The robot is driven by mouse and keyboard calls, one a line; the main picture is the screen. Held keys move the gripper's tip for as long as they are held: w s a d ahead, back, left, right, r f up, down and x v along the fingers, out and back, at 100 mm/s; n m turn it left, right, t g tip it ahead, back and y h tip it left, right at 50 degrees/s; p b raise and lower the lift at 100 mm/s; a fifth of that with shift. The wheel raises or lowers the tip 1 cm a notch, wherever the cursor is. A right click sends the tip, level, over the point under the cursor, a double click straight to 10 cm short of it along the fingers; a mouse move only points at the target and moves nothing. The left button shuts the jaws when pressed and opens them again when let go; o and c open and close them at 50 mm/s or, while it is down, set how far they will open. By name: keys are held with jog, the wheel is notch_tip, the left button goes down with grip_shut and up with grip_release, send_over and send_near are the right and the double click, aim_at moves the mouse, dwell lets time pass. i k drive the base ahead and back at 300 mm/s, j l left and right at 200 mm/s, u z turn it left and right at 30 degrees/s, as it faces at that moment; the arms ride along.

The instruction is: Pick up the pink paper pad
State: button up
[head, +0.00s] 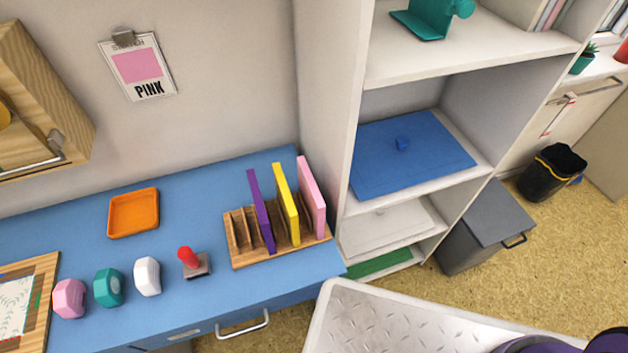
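The pink paper pad (311,196) stands upright in the right end of a wooden slotted rack (245,262) on the blue counter. A yellow pad (286,205) stands just to its left, and a purple pad (261,211) stands left of that. The left slots of the rack look empty. My gripper is not in view.
On the blue counter (200,317) are a red-handled stamp (189,260), several inkpad-like pieces including a white one (147,276), and an orange tray (133,213). A white shelf unit (328,120) rises close to the right of the rack. A pink sample card (138,68) hangs on the wall.

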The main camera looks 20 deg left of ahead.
aim_at(315, 205)
jog(key=k+l+u, duration=0.2)
jog(key=u, duration=0.2)
jog(key=k+l+u, duration=0.15)
jog(key=u, duration=0.25)
jog(key=k+u, duration=0.4)
jog(key=i+l, duration=0.05)
jog(key=i, duration=0.05)
